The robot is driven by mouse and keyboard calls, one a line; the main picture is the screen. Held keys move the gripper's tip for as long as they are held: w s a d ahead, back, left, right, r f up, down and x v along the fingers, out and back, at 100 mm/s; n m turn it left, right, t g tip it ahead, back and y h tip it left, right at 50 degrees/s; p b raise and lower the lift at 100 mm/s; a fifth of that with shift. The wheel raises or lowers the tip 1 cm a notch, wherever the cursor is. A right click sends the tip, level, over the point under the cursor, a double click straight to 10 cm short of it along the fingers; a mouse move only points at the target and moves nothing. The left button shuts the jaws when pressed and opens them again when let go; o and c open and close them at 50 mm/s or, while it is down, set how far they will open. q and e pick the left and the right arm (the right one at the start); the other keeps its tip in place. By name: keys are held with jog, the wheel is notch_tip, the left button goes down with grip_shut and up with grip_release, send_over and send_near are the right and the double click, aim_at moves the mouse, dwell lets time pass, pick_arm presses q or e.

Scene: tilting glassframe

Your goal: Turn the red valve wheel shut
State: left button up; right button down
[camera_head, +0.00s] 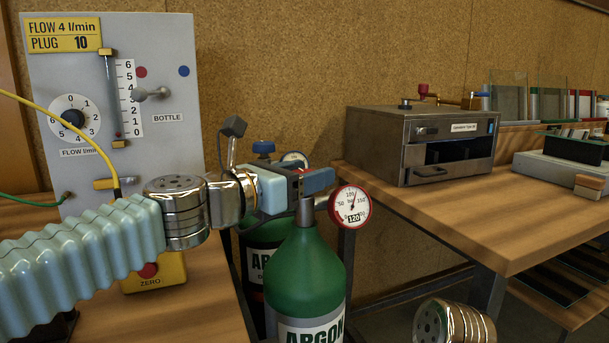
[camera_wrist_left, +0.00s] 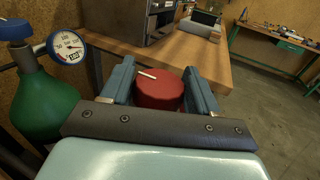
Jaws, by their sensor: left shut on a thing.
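The red valve wheel (camera_wrist_left: 158,95) shows in the left wrist view as a round red knob with a white mark on its top. My left gripper (camera_wrist_left: 159,70) is shut on it, one blue finger on each side. In the head view the left gripper (camera_head: 318,181) is at the top of the front green argon cylinder (camera_head: 305,275), and its fingers mostly hide the wheel. A red-rimmed gauge (camera_head: 350,205) beside the gripper carries a plate marked 120. My right gripper is not in view.
A second green cylinder with a blue knob (camera_head: 263,148) and a blue-rimmed gauge (camera_wrist_left: 67,46) stands close behind. The grey flow panel (camera_head: 170,60) is at left. A wooden bench (camera_head: 440,215) with a metal oven (camera_head: 415,150) is at right.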

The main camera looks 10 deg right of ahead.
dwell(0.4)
pick_arm(q)
jog(key=o, duration=0.9)
jog(key=shift+o, duration=0.2)
jog(key=shift+a, duration=0.1)
jog(key=v, duration=0.7)
jog(key=shift+b, duration=0.3)
jog(key=shift+s+a, duration=0.1)
jog(key=shift+a, duration=0.05)
